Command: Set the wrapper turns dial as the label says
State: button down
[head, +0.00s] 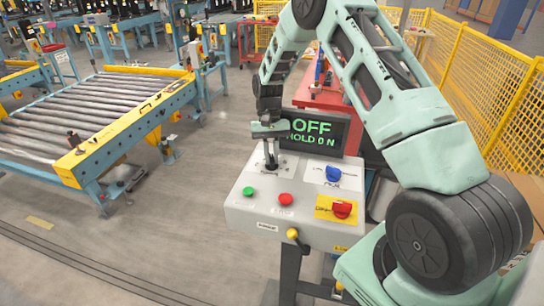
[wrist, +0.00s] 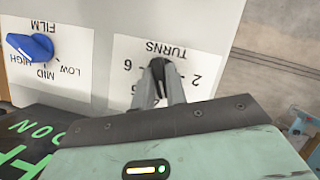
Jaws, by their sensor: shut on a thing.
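The turns dial is a black knob (wrist: 157,68) on a white plate (wrist: 120,48) marked TURNS, upside down in the wrist view. Numbers stand around it, with a 2 on the right and a 6 on the left; some are partly hidden. My gripper (wrist: 161,98) is shut on the turns dial, one finger on each side. In the head view my gripper (head: 271,158) points down at the back left of the grey control box (head: 262,212) and largely hides the dial. The dial's exact setting cannot be told. I cannot make out a label giving a setting.
A blue film dial (wrist: 30,46) is beside the turns plate. The box also has a green button (head: 248,191), a red button (head: 285,199) and a red switch (head: 342,209) on yellow. A display (head: 318,131) reads OFF, HOLD ON. A roller conveyor (head: 90,117) stands left.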

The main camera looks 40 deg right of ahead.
jog(key=shift+a+n+h, duration=0.1)
jog(key=shift+n+h, duration=0.7)
jog(key=shift+n, duration=1.1)
jog(key=c, duration=1.4)
grip_release()
jog(key=shift+c, duration=0.2)
jog(key=shift+w+r+b, duration=0.1)
jog(key=shift+r+b, duration=0.05)
jog(key=shift+b, duration=0.15)
jog(key=a+b+v, duration=0.1)
jog(key=b+v, duration=0.2)
jog(key=v, duration=1.4)
jog(key=shift+w+d+b, duration=0.35)
jog(key=shift+d, duration=0.1)
